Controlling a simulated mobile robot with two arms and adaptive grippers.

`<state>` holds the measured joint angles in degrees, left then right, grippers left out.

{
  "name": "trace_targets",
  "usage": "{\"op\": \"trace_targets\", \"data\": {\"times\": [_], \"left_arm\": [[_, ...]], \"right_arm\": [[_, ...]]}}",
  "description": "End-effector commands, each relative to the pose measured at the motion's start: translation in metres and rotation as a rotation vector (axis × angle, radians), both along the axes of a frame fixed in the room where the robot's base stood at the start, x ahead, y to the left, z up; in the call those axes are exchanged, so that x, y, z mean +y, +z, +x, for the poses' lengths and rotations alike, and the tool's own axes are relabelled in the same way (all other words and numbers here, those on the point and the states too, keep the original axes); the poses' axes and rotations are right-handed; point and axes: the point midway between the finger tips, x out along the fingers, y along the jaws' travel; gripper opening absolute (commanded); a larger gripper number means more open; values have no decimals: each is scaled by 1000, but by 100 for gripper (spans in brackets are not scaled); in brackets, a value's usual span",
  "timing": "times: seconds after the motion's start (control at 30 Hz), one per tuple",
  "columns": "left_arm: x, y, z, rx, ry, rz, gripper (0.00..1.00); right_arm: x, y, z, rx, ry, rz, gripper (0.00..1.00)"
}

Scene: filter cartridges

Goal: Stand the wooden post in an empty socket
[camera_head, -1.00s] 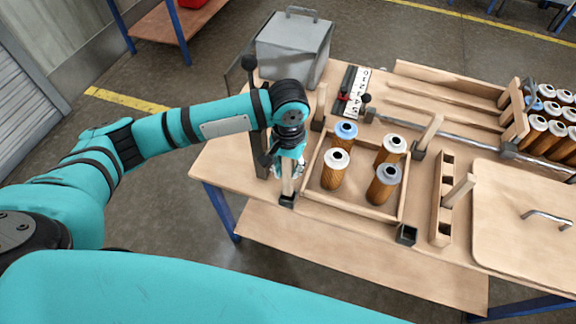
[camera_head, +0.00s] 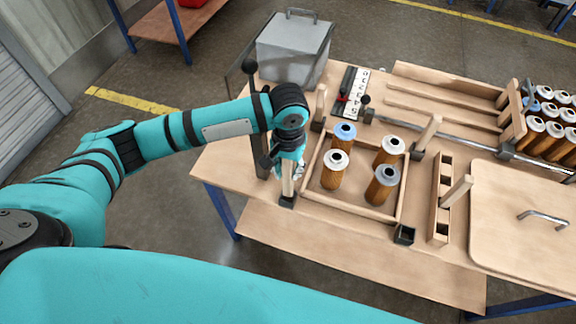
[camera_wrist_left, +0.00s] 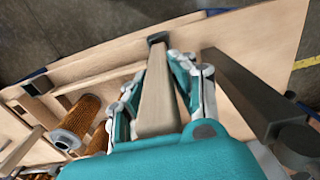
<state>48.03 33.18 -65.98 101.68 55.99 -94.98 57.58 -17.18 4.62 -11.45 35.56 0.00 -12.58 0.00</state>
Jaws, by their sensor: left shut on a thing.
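The wooden post (camera_head: 287,183) is upright in my left gripper (camera_head: 288,170), at the front left corner of the shallow wooden tray. My left gripper is shut on it; the wrist view shows the fingers on both sides of the post (camera_wrist_left: 156,100). The post's lower end meets a black socket (camera_head: 287,202), also visible in the wrist view (camera_wrist_left: 158,38); how deep it sits I cannot tell. Another black socket (camera_head: 404,235) at the front right corner is empty. My right gripper is not in view.
The tray (camera_head: 350,207) holds several filter cartridges (camera_head: 333,172). A dark upright bar (camera_wrist_left: 250,90) is close beside my left gripper.

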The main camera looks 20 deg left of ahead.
Motion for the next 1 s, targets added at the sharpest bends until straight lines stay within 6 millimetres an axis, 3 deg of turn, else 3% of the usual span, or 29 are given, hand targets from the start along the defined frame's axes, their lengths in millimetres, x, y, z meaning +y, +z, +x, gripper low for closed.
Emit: {"op": "trace_targets", "data": {"times": [1.0], "left_arm": [[0,1,0,0,0,-1,0]], "right_arm": [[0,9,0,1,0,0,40]]}}
